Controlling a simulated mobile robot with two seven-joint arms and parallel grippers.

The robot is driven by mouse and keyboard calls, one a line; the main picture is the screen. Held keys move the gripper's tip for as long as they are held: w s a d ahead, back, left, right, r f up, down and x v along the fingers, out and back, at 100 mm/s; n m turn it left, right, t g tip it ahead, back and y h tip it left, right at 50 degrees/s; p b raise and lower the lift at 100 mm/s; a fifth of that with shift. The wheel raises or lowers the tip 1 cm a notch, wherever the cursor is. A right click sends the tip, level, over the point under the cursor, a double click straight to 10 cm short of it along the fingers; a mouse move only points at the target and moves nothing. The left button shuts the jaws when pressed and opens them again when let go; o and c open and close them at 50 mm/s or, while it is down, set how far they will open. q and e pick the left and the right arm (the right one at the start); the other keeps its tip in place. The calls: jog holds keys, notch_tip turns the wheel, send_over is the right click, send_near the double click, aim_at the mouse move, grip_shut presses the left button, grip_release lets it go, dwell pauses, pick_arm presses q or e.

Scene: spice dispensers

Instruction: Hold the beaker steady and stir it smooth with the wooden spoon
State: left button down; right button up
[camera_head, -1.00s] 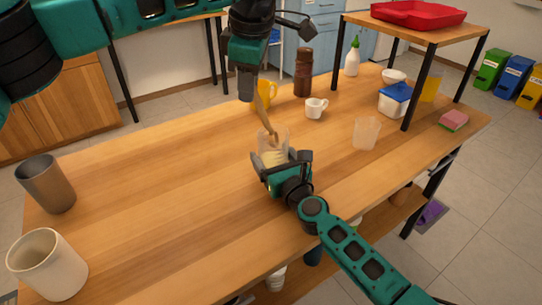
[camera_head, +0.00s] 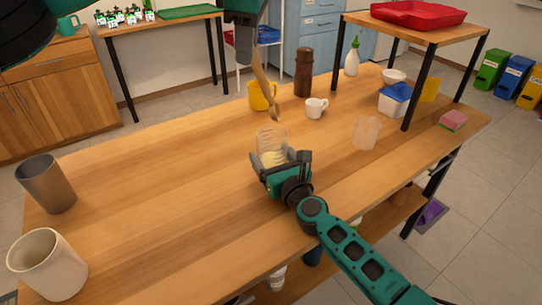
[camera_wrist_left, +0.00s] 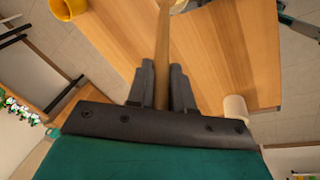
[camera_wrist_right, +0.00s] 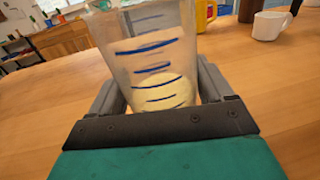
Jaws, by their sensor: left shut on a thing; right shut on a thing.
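A clear beaker (camera_head: 270,141) with dark level marks stands on the table, with pale yellow contents low inside. My right gripper (camera_head: 279,164) is shut around it. The right wrist view shows the beaker (camera_wrist_right: 152,62) between the fingers, with the yellowish mass near its bottom. My left gripper (camera_head: 247,52) is shut on the wooden spoon (camera_head: 265,90) and holds it tilted, its lower end above the beaker and apart from it. The left wrist view shows the spoon handle (camera_wrist_left: 162,60) between the fingers (camera_wrist_left: 162,88). The spoon is not visible inside the beaker.
A yellow mug (camera_head: 262,96), a white cup (camera_head: 316,108) and a brown bottle (camera_head: 303,72) stand behind the beaker. A clear cup (camera_head: 366,133) stands to the right. A grey cup (camera_head: 46,183) and a cream pot (camera_head: 47,264) stand at the left. The table's left middle is clear.

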dwell(0.4)
jog(key=o, duration=1.1)
